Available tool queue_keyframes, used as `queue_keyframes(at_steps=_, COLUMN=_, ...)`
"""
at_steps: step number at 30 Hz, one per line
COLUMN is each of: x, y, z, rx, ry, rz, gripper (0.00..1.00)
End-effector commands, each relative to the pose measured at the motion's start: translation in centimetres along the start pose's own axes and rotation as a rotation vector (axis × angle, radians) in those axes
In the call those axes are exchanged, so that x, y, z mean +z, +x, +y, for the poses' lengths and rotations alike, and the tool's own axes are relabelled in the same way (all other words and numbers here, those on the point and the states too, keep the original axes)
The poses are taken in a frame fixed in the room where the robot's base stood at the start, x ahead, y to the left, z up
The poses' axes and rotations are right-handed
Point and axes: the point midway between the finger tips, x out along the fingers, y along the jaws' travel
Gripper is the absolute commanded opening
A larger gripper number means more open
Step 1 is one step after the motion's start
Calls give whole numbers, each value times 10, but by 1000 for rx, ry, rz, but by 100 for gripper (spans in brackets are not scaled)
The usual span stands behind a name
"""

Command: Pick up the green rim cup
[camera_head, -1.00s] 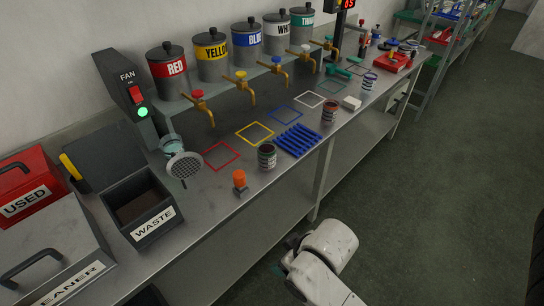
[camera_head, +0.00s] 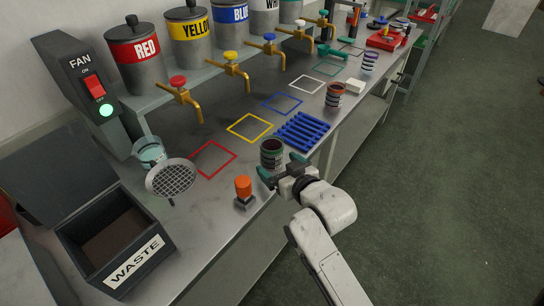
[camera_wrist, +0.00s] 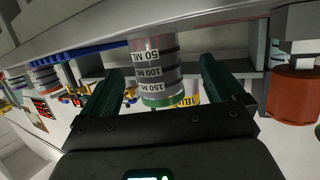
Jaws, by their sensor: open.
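The green rim cup (camera_head: 271,153) stands upright at the bench's front edge, between the red square outline and the blue rack. In the wrist view the cup shows between the two fingers, with a gap on both sides. It hides part of the bench behind it.
An orange knob on a grey base (camera_head: 243,191) stands left of the cup. A blue ribbed rack (camera_head: 302,131) lies to its right. Farther right stand an orange-rim cup (camera_head: 334,96) and a purple-rim cup (camera_head: 369,63). A round mesh strainer (camera_head: 171,178) and waste bin (camera_head: 128,269) are at left.

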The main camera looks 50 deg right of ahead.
Motion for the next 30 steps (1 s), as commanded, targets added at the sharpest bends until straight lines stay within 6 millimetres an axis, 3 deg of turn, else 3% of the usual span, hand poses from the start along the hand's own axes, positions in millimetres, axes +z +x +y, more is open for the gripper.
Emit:
queue_keyframes(at_steps=5, x=-1, y=12, z=2, rx=1, ry=0, rz=0, gripper=95)
queue_keyframes(at_steps=13, x=-2, y=49, z=5, rx=0, ry=1, rz=0, gripper=95)
queue_keyframes(at_steps=23, x=-1, y=55, z=4, rx=0, ry=0, rz=-1, gripper=95)
queue_keyframes(at_steps=30, x=-2, y=55, z=4, rx=0, ry=0, rz=-1, gripper=72)
